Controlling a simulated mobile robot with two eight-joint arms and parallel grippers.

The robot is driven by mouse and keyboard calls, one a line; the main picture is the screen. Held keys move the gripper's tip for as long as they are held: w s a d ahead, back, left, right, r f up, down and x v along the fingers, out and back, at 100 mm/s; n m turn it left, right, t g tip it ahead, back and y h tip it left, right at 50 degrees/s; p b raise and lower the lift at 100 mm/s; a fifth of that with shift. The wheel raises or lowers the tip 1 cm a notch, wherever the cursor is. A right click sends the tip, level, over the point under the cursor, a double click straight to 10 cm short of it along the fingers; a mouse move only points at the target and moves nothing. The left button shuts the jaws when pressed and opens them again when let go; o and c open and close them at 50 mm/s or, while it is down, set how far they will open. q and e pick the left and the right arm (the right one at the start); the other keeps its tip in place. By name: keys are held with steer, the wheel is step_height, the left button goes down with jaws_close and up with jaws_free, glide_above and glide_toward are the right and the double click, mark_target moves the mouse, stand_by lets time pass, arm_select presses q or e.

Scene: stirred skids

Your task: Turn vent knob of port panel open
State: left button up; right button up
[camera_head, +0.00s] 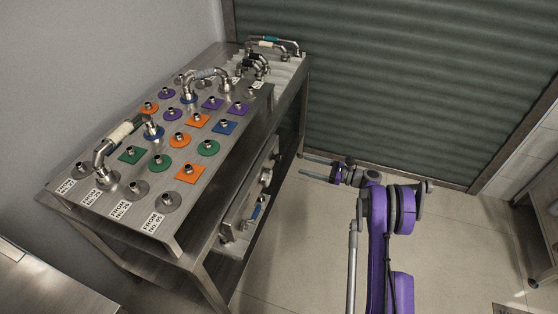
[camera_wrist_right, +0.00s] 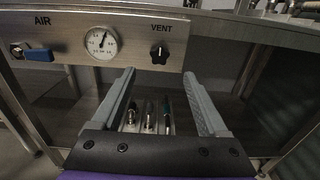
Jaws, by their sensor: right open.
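The port panel (camera_wrist_right: 130,33) is a brushed metal plate below the tabletop edge, also seen side-on in the head view (camera_head: 243,205). The black vent knob (camera_wrist_right: 159,54) sits at its right under the word VENT. Its exact setting is hard to read. In the wrist view my right gripper (camera_wrist_right: 160,74) is open, its two grey fingers apart with nothing between them, pointing at the panel; the knob shows between and just above the fingertips. In the head view the right gripper (camera_head: 302,165) is to the right of the panel, apart from it. My left gripper is not in view.
A round gauge (camera_wrist_right: 102,43) and a blue-handled AIR valve (camera_wrist_right: 38,55) are left of the knob. The metal table (camera_head: 205,250) carries a board of coloured ports and hose pieces. A ribbed shutter (camera_head: 400,70) stands behind; the floor (camera_head: 300,240) beside the table is clear.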

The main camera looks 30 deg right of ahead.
mark_target(281, 158)
steer(key=x, duration=0.9)
steer(key=shift+w+a, duration=0.2)
steer(key=shift+a, duration=0.05)
jaws_close()
